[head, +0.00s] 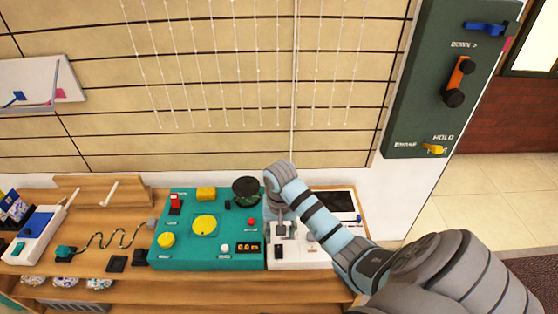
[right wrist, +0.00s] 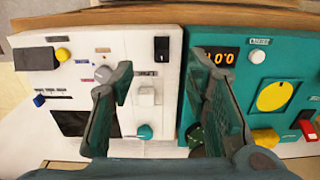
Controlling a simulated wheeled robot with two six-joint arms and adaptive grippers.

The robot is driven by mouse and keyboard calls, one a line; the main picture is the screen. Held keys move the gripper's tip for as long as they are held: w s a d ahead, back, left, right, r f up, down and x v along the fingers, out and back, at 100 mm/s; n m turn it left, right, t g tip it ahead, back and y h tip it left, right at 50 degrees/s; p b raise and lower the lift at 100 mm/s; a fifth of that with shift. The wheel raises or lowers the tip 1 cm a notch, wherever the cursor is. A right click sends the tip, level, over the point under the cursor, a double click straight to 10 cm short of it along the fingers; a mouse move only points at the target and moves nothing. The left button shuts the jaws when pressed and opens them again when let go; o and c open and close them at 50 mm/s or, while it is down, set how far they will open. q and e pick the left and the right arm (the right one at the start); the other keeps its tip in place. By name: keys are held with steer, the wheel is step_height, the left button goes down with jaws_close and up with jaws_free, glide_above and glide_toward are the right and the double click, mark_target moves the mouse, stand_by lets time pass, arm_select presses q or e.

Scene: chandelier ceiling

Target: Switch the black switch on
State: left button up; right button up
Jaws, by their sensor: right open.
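A small black switch (head: 278,252) sits on the white panel, near its front left corner. In the right wrist view the black switch (right wrist: 162,49) is a dark rocker with a small white mark, on the white panel beside the teal panel. Which way it is tipped I cannot tell. My right gripper (head: 281,229) points down over the white panel, behind the switch in the head view. In the right wrist view its two fingers (right wrist: 165,82) are spread apart with nothing between them, and the switch shows beyond the gap. My left gripper is not in view.
The teal panel (head: 180,258) has a yellow dial, knobs and an orange display. The white panel (head: 300,263) also carries a grey knob (right wrist: 104,74), a teal knob (right wrist: 145,132) and a dark screen. A wall board (head: 420,110) with levers stands at right.

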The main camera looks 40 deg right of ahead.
steer(key=b, duration=0.3)
glide_above(279, 258)
step_height(279, 258, down, 9)
steer(key=shift+w+r, duration=0.1)
steer(key=shift+w, duration=0.05)
steer(key=f, duration=0.1)
steer(key=f+b, duration=0.1)
steer(key=f, duration=0.2)
steer(key=shift+s+f, duration=0.15)
steer(key=shift+s, duration=0.1)
steer(key=shift+w+f, duration=0.1)
steer(key=shift+f, duration=0.15)
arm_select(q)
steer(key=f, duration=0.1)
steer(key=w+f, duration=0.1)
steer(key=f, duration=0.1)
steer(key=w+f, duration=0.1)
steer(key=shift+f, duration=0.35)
arm_select(e)
steer(key=shift+c, duration=0.5)
